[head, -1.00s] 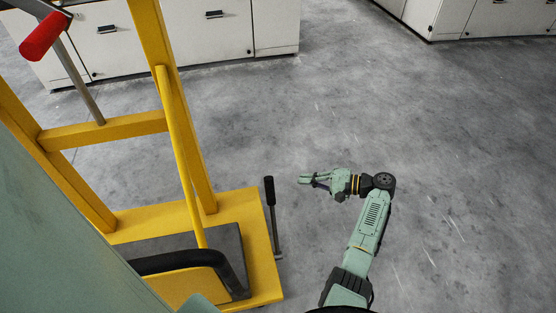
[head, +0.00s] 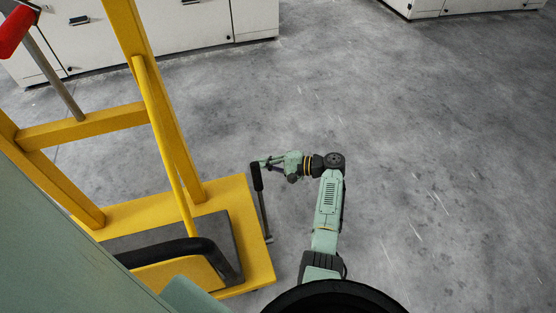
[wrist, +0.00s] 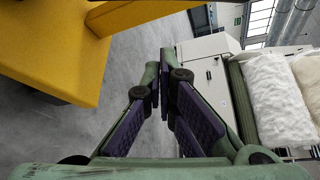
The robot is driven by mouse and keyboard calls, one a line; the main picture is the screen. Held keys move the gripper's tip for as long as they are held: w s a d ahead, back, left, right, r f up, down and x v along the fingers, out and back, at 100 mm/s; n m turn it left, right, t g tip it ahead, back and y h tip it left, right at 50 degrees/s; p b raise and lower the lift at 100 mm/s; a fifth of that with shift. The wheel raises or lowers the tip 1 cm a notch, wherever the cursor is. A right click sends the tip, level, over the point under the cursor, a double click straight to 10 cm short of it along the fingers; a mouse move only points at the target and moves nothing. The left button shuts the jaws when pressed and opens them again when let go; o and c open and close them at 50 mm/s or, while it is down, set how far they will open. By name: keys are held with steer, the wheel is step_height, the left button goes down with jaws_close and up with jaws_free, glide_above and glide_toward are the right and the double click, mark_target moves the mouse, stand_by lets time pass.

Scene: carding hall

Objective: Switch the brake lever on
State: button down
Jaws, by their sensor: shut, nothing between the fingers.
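The brake lever (head: 257,178) has a black grip on a grey rod and stands nearly upright beside the right edge of the yellow trolley base in the head view. My gripper (head: 266,162) is at the top of the black grip, its fingertips just to the right of it or overlapping it. I cannot tell whether they touch. In the wrist view my gripper (wrist: 162,72) is shut with nothing between its fingertips. I cannot make out the lever in the wrist view.
The yellow trolley frame (head: 172,120) rises on the left, with a red-handled lever (head: 14,30) higher up. Its yellow base (head: 255,235) lies left of my arm. White cabinets (head: 160,25) stand at the back. The grey floor to the right is clear.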

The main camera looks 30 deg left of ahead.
steer(key=s+d, duration=0.1)
steer(key=s+d+r+p, duration=0.1)
steer(key=shift+s+d+r, duration=0.2)
steer(key=shift+s+d, duration=0.05)
steer(key=shift+s, duration=0.05)
steer(key=shift+d, duration=0.1)
stand_by(0.3)
